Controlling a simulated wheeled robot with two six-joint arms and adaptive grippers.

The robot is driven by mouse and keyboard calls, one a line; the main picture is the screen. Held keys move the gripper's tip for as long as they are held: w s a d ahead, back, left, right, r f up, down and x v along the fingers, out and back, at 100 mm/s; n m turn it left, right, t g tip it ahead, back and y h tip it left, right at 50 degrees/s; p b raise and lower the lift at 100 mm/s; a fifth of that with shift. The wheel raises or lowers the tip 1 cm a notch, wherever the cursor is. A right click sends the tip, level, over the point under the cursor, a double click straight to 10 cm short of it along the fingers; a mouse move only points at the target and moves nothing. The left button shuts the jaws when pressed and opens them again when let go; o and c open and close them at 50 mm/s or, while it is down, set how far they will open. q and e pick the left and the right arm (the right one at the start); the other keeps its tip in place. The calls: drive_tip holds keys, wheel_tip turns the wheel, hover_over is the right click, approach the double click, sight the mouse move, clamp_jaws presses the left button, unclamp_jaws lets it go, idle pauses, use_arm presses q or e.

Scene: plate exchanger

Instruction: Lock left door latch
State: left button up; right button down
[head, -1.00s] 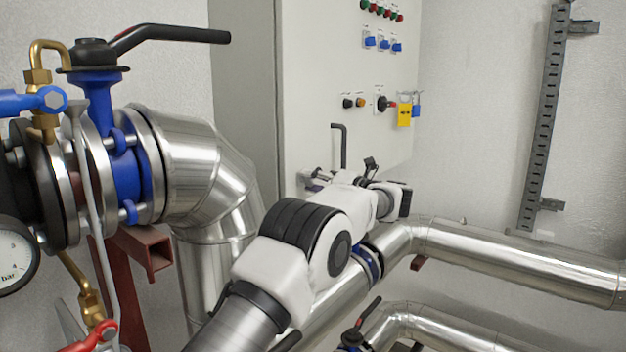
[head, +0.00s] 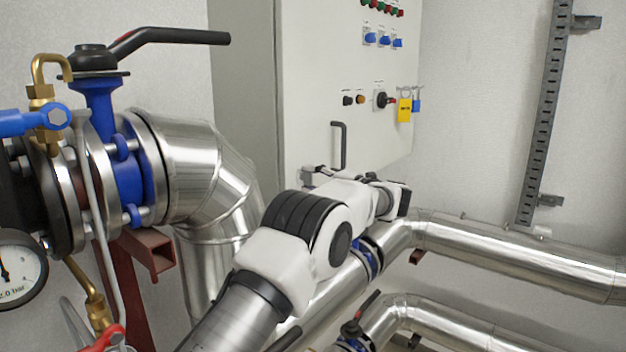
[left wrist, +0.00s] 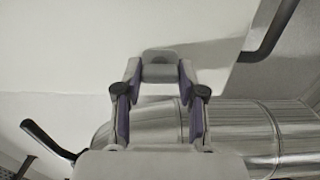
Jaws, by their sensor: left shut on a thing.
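My left arm reaches from the bottom of the head view to the lower edge of the white cabinet (head: 300,90). My left gripper (head: 316,172) is small and partly hidden there, below the black door handle (head: 338,146). In the left wrist view, my left gripper (left wrist: 160,75) is shut on a small grey piece (left wrist: 160,56), which looks like the door latch, between its fingertips. The handle (left wrist: 268,35) shows at the upper right of that view. The latch cannot be made out clearly in the head view. My right gripper is not in view.
Steel pipes (head: 520,260) run below and to the right of the cabinet. A blue flanged valve (head: 125,170) with a black lever (head: 175,38) and a pressure gauge (head: 18,268) stand at the left. A yellow padlock (head: 404,109) hangs on the cabinet.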

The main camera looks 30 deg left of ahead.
use_arm(q)
drive_tip(key=shift+r, duration=0.2)
drive_tip(key=o, duration=0.9)
drive_tip(key=shift+c, duration=0.2)
drive_tip(key=shift+o, duration=1.4)
drive_tip(key=shift+a+f, duration=0.1)
drive_tip(key=shift+f, duration=0.05)
drive_tip(key=d, duration=1.2)
drive_tip(key=shift+s, duration=0.45)
